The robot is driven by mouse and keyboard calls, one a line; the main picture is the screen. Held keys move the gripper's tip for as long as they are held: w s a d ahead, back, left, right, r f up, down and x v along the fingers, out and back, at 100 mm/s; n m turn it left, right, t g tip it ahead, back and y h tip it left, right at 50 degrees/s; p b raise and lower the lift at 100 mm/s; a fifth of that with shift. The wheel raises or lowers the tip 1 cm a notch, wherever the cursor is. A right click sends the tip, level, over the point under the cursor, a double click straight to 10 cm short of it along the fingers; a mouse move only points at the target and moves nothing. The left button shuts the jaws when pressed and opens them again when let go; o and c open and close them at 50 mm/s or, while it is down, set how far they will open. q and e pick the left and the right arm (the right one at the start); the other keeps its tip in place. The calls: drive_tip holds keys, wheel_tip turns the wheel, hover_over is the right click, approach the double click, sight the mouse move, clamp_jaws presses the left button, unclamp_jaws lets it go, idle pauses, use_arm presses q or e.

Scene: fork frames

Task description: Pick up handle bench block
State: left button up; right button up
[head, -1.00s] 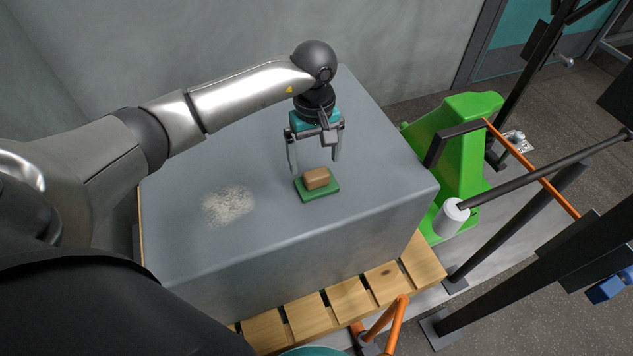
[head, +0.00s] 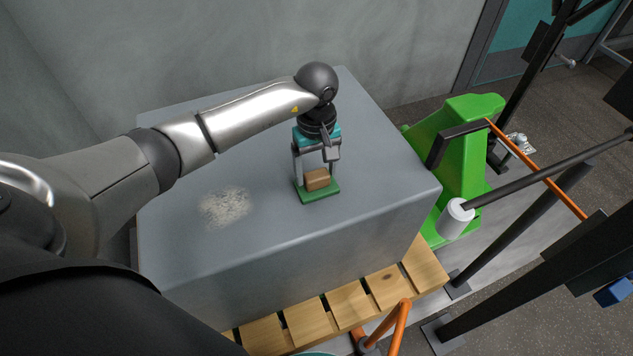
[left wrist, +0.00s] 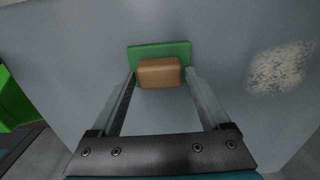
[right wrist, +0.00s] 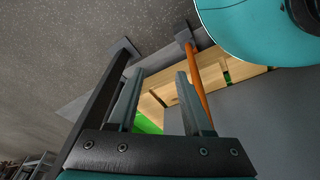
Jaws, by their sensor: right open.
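The bench block is a green flat base (head: 322,195) with a tan block-shaped handle (head: 317,180) on top. It rests on the large grey block's top. In the left wrist view the tan handle (left wrist: 160,72) and green base (left wrist: 160,49) lie ahead between the fingertips. My left gripper (head: 317,180) points down over it, its fingers apart on either side of the handle. Small gaps seem to show in the left wrist view; contact is not visible. My right gripper (right wrist: 162,82) is open and empty, away from the block.
The grey block (head: 270,240) stands on a wooden pallet (head: 345,300). A pale speckled patch (head: 226,207) marks its top. At right are a green machine part (head: 462,140), a white cylinder (head: 453,218), dark bars and orange tubes (head: 392,328). The grey top around the bench block is clear.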

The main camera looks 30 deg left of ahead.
use_arm(q)
drive_tip(key=c, duration=1)
drive_tip(key=shift+r, duration=0.15)
drive_tip(key=shift+c, duration=0.2)
drive_tip(key=shift+r, duration=0.45)
wheel_tip(320, 180, up, 8)
drive_tip(key=p, duration=0.3)
wheel_tip(320, 180, up, 9)
drive_tip(key=p, duration=0.2)
hover_over(316, 174)
drive_tip(key=shift+r, duration=0.95)
use_arm(e)
drive_tip(key=s+d+f, duration=0.6)
drive_tip(key=s, duration=0.2)
drive_tip(key=shift+d+h, duration=0.15)
drive_tip(key=shift+h, duration=0.25)
drive_tip(key=shift+f, duration=0.1)
